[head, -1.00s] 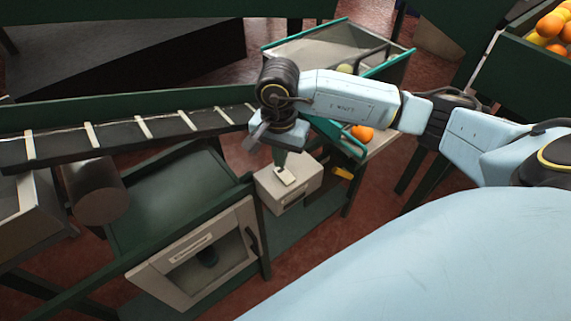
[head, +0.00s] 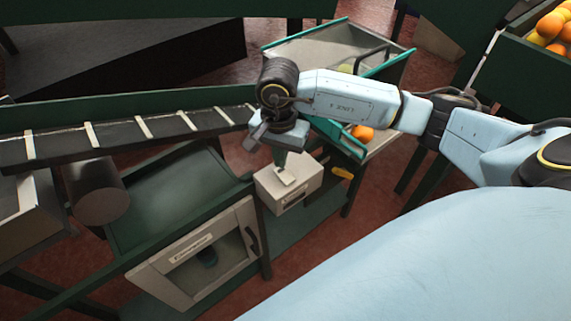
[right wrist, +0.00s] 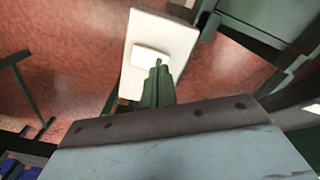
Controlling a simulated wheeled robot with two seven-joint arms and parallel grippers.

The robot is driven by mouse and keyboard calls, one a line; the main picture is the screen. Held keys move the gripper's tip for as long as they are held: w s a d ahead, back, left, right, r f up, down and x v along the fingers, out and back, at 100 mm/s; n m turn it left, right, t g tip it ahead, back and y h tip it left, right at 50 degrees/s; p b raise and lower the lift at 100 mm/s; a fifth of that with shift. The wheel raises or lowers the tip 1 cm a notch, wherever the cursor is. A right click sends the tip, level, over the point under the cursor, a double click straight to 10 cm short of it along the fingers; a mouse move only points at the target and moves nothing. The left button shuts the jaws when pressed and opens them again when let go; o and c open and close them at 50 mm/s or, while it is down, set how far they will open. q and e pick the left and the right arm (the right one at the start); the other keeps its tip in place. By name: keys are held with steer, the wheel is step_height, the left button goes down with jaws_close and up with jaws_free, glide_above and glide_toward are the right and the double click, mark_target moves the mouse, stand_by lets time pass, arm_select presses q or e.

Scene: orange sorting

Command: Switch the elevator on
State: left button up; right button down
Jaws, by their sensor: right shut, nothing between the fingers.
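A pale switch box (head: 292,197) with a small light plate (head: 285,178) on its top stands below the sloping conveyor. Its front label is too small to read. My right gripper (head: 282,158) points down over this plate, shut and empty. In the right wrist view, the shut green fingertips (right wrist: 159,72) are at the near edge of the white raised rocker (right wrist: 151,53) on the pale box top (right wrist: 165,32). I cannot tell whether they touch it. My left gripper is not in view.
A slatted elevator belt (head: 115,133) runs behind the box. A cabinet with a glazed door (head: 205,262) stands to its lower left. A yellow object (head: 342,173) is right of the box. Oranges (head: 362,132) lie on a tray; a fruit crate (head: 490,60) is top right.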

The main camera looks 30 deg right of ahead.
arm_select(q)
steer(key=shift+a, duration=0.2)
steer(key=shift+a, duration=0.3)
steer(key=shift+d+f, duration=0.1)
arm_select(e)
steer(key=shift+f, duration=0.15)
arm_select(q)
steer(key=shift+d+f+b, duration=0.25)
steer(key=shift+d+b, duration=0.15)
arm_select(e)
steer(key=shift+f, duration=0.25)
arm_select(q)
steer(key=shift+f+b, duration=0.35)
arm_select(e)
steer(key=shift+f, duration=0.35)
